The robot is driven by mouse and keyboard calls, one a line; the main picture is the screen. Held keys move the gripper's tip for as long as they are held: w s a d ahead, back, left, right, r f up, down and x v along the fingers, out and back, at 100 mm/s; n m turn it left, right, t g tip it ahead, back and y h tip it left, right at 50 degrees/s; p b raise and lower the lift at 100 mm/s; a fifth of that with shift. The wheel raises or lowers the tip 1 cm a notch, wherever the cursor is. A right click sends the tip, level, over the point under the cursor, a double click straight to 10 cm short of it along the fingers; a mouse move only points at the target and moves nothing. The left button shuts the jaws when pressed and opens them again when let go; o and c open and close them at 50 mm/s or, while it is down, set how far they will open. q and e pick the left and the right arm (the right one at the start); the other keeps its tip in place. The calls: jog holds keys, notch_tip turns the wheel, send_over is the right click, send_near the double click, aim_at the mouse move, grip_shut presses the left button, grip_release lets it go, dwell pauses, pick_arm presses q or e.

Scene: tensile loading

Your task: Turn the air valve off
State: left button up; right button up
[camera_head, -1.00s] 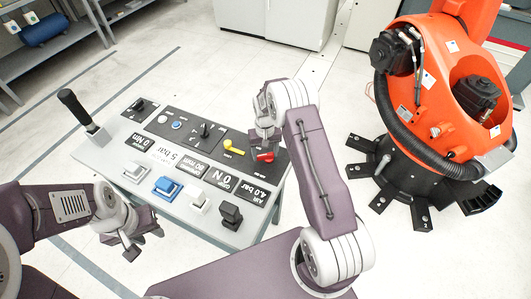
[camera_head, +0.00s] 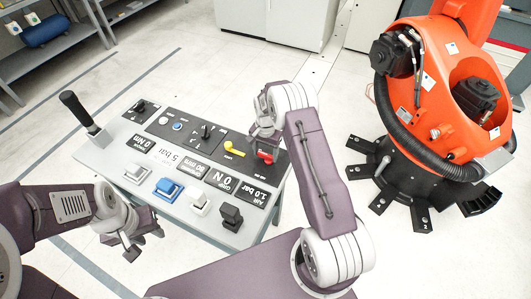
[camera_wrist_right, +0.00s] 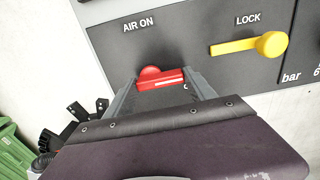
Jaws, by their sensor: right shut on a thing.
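The red air valve handle (camera_head: 265,157) is on the console's black panel, at its right end in the head view. In the right wrist view the red handle (camera_wrist_right: 162,80) lies nearly level, slightly tilted, below the "AIR ON" label (camera_wrist_right: 139,23). My right gripper (camera_wrist_right: 167,90) is shut on it, with one finger at each end. In the head view my right gripper (camera_head: 264,147) partly hides the valve. The air display (camera_head: 257,194) reads 1.0 bar. My left gripper (camera_head: 143,243) is open and empty near the console's front left corner.
A yellow lock lever (camera_wrist_right: 250,45) sits beside the valve. The console (camera_head: 115,158) also carries a black joystick (camera_head: 84,118), a blue button (camera_head: 167,188) and other switches. An orange robot (camera_head: 440,90) stands at the right on a black base.

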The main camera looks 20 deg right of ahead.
aim_at(265, 154)
dwell(0.5)
jog(key=o, duration=1.4)
notch_tip(265, 154, up, 9)
jog(key=shift+r, duration=0.1)
